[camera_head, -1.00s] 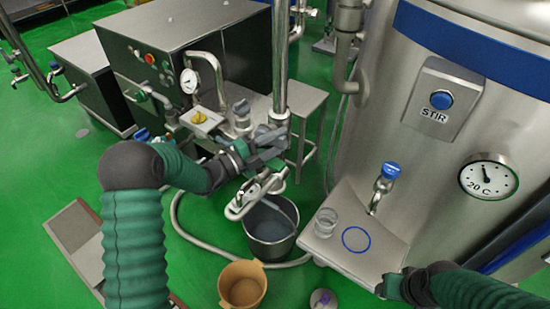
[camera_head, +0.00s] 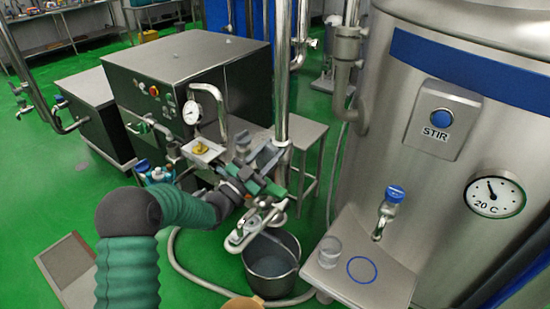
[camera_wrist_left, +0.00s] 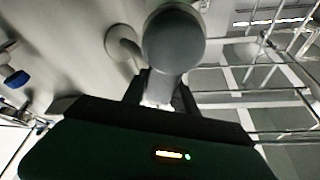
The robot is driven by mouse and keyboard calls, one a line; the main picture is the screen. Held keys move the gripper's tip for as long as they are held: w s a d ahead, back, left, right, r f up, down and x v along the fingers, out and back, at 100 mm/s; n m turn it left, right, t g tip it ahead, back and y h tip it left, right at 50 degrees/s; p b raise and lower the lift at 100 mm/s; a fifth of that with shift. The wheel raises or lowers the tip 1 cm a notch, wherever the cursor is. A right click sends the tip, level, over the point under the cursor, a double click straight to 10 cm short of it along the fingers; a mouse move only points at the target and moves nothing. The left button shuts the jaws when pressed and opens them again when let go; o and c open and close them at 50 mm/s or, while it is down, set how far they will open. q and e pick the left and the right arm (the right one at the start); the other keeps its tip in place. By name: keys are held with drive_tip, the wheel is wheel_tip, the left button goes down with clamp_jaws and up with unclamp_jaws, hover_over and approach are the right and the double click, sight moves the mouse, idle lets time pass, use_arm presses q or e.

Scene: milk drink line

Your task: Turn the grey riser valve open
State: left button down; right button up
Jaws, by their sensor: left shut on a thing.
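The grey riser valve (camera_head: 268,153) sits on the upright steel riser pipe (camera_head: 284,75), in the middle of the head view. My left gripper (camera_head: 266,170) is at the valve, its fingers shut on the grey handle. In the left wrist view the rounded grey end of the handle (camera_wrist_left: 173,42) rises from between the dark fingers (camera_wrist_left: 160,92). The gripper and wrist hide part of the valve, and its exact turn angle is hard to tell. My right gripper is not in view.
A steel bucket (camera_head: 272,277) stands on the floor below the valve.

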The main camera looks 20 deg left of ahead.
use_arm(q)
drive_tip(key=shift+w+a+f+n+t+y, duration=0.1)
drive_tip(key=shift+a+n+t+y, duration=0.35)
drive_tip(key=shift+n, duration=0.6)
drive_tip(key=shift+w+a+f+n+t+y, duration=0.1)
drive_tip(key=shift+a+n+y, duration=0.1)
drive_tip(key=shift+n+y, duration=0.65)
drive_tip(key=shift+w+a+f+n+t+y, duration=0.1)
drive_tip(key=shift+a+n+t+y, duration=0.2)
drive_tip(key=shift+n, duration=1)
drive_tip(key=c, duration=1.2)
unclamp_jaws()
drive_tip(key=shift+a, duration=0.1)
drive_tip(key=shift+o, duration=1.2)
drive_tip(key=shift+w, duration=0.1)
drive_tip(key=shift+a+r, duration=0.1)
drive_tip(key=shift+r, duration=0.1)
drive_tip(key=b+v, duration=0.1)
drive_tip(key=v, duration=1.6)
drive_tip(key=shift+b, duration=0.4)
drive_tip(key=shift+w, duration=0.1)
